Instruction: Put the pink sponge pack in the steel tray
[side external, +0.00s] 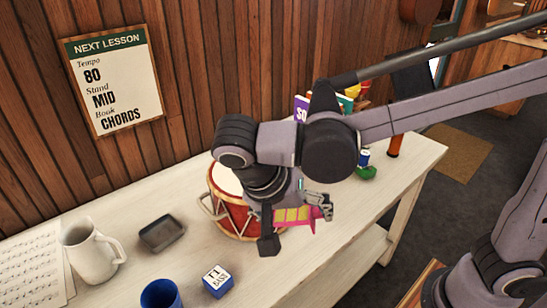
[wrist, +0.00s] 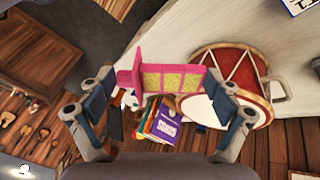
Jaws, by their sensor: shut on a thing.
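The pink sponge pack (side external: 294,216), with yellow sponge sections, is held across my gripper (side external: 296,223), between its two fingers. In the wrist view the pack (wrist: 168,78) spans between the finger pads of my gripper (wrist: 165,92). The side view shows the pack in front of the right part of the drum, apparently raised; its exact height is hard to tell. The steel tray (side external: 162,232), small, dark grey and shallow, lies on the pale table left of the drum and looks empty. I cannot make out the tray in the wrist view.
A red drum (side external: 228,205) stands between the tray and my gripper; it also shows in the wrist view (wrist: 238,72). A white mug (side external: 90,250), blue cup (side external: 160,295) and blue block (side external: 217,281) surround the tray's near side. Books (wrist: 164,122) stand beyond the drum.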

